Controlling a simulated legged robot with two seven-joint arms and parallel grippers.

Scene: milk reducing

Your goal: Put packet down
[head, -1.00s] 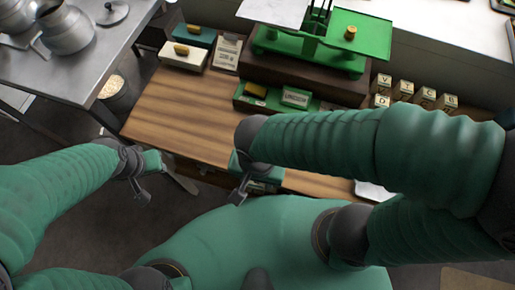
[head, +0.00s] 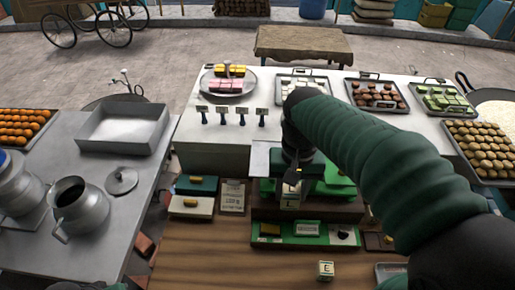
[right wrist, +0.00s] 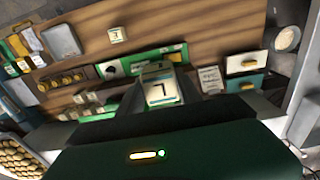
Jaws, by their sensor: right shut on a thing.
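My right gripper (head: 290,184) is shut on a small cream packet marked L (head: 289,202). The packet also shows between the fingers in the right wrist view (right wrist: 160,92). It is in front of the green balance scale (head: 335,188), near the scale's pale left pan (head: 262,160). The gripper and wrist hide part of the scale. I cannot tell whether the packet touches anything below. My left gripper is not in view.
A similar packet marked E (head: 326,270) sits on the wooden table (head: 220,265). A green tray (head: 275,240) with small items lies in front of the scale. Small boxes and a clipboard (head: 232,196) are to its left. Metal jugs (head: 78,205) stand on the left table.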

